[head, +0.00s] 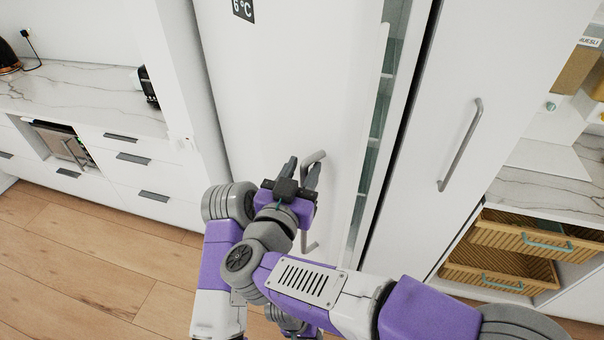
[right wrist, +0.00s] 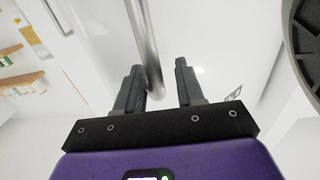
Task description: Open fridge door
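The white fridge door (head: 265,90) with a 6 °C display (head: 243,9) stands ajar. A gap along its right edge shows the fridge's inner shelves (head: 386,85). Its grey bar handle (head: 313,157) is near the door's right side, partly hidden by my right gripper (head: 302,172). In the right wrist view the handle bar (right wrist: 143,40) reaches down between the fingertips of my right gripper (right wrist: 158,80), nearer the left finger. The fingers are apart, with a clear space on the bar's right. I cannot tell if the left finger touches it. My left gripper is not in view.
A tall white cabinet door (head: 480,60) with its own handle (head: 461,145) stands right of the fridge. Wooden drawers (head: 510,265) are at the lower right. A marble counter (head: 75,95) over white drawers is at the left. The wooden floor (head: 95,265) at lower left is clear.

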